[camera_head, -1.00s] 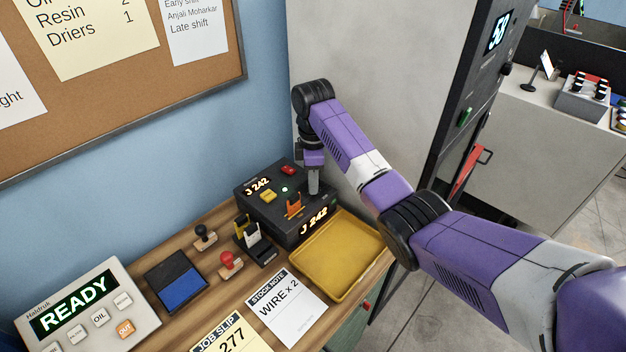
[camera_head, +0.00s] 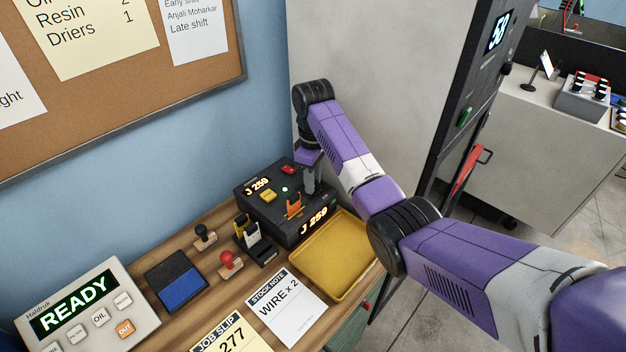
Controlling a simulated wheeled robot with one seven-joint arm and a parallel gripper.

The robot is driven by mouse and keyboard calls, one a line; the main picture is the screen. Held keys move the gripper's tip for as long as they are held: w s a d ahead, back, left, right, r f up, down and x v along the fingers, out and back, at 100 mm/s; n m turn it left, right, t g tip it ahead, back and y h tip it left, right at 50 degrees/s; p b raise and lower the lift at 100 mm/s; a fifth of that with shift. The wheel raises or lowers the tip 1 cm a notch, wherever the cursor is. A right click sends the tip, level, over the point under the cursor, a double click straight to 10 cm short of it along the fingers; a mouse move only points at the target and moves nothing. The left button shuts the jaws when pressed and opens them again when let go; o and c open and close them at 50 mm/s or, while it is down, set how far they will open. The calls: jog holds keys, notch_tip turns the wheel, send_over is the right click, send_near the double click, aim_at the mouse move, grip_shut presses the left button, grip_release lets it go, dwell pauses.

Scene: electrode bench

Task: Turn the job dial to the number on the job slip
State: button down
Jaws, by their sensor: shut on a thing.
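The job slip (camera_head: 232,340) lies at the bottom of the view and reads 277. The black job box (camera_head: 262,212) stands on the wooden bench against the wall. Its top display (camera_head: 257,186) and front display (camera_head: 314,222) both read J 259. My gripper (camera_head: 313,190) points down at the right rear of the box top, shut on the job dial. The gripper hides the dial itself.
A stock note (camera_head: 290,312), red stamp (camera_head: 229,262), blue ink pad (camera_head: 176,283) and READY panel (camera_head: 78,303) lie left and in front. A tall grey cabinet (camera_head: 380,60) stands behind my arm.

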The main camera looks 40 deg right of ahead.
jog(key=m, duration=0.6)
dwell(0.6)
jog(key=c, duration=1.1)
grip_release()
jog(key=shift+r, duration=0.15)
